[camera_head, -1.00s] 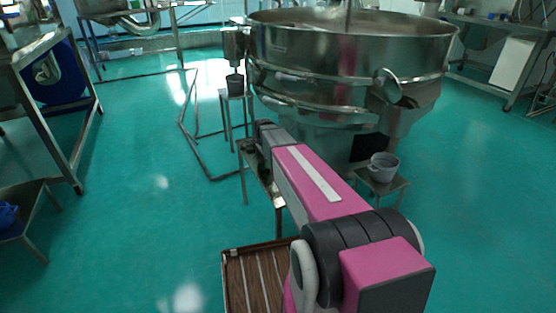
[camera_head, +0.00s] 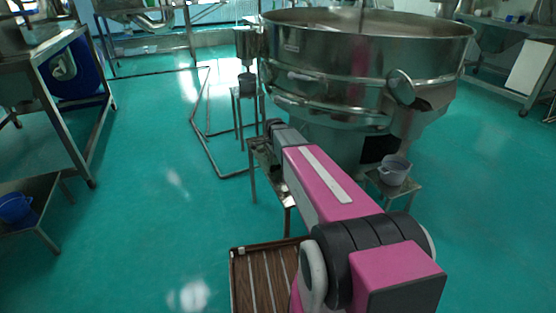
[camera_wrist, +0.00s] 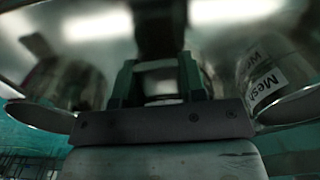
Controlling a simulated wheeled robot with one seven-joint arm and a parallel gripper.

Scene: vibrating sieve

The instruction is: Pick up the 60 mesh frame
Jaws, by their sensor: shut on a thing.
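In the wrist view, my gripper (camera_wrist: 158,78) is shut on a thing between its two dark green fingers. The held thing is only partly seen as a pale, metallic piece, with no label readable on it, so I cannot tell its mesh number. A metal cylinder with a white "Mesh" label (camera_wrist: 278,85) is to the right of the fingers; its number is not readable. Another metal cylinder (camera_wrist: 68,85) is to the left. In the head view, my arm reaches forward to a low metal stand (camera_head: 253,180); my fingers and what they hold are hidden there.
A large round steel sieve (camera_head: 345,65) stands just beyond and right of my arm. A grey pot (camera_head: 394,169) sits on a small stool to the right. A brown slatted tray (camera_head: 235,290) is nearby. Green floor (camera_head: 140,190) is clear on the left.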

